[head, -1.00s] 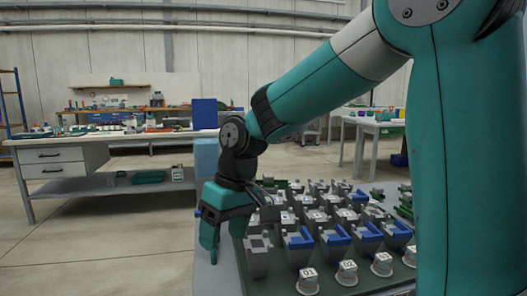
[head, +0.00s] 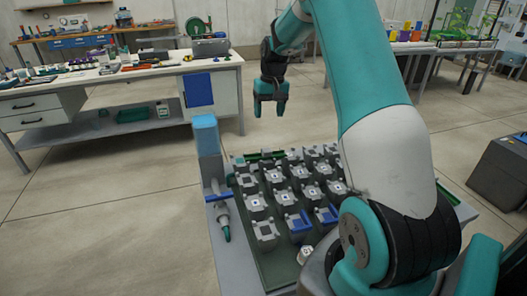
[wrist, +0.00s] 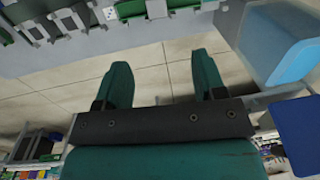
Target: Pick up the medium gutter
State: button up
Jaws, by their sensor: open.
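My gripper (head: 270,106) hangs fingers-down beyond the far edge of the skid table in the head view. In the wrist view its two teal fingers (wrist: 163,78) are spread apart with nothing between them; bare floor shows there. Green gutter-like pieces (head: 262,156) lie along the far edge of the table, partly hidden by grey parts. Green pieces also show at the top of the wrist view (wrist: 132,8), apart from the fingers. I cannot tell which one is the medium gutter.
Grey block-like parts (head: 256,203), some with blue pieces, fill the tray. A light blue box (head: 205,135) stands at the table's far left corner, with a green-tipped tool (head: 224,222) in front. A workbench (head: 110,75) stands behind. Floor between is clear.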

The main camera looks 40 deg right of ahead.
jog(key=p, duration=0.1)
send_over(267, 149)
notch_tip(267, 149, down, 8)
jog(key=shift+w+d+f, duration=0.1)
jog(key=shift+a+f+p, duration=0.2)
jog(key=shift+f+p, duration=0.55)
jog(key=shift+f, duration=1.85)
jog(key=shift+c, duration=0.2)
jog(key=c, duration=1)
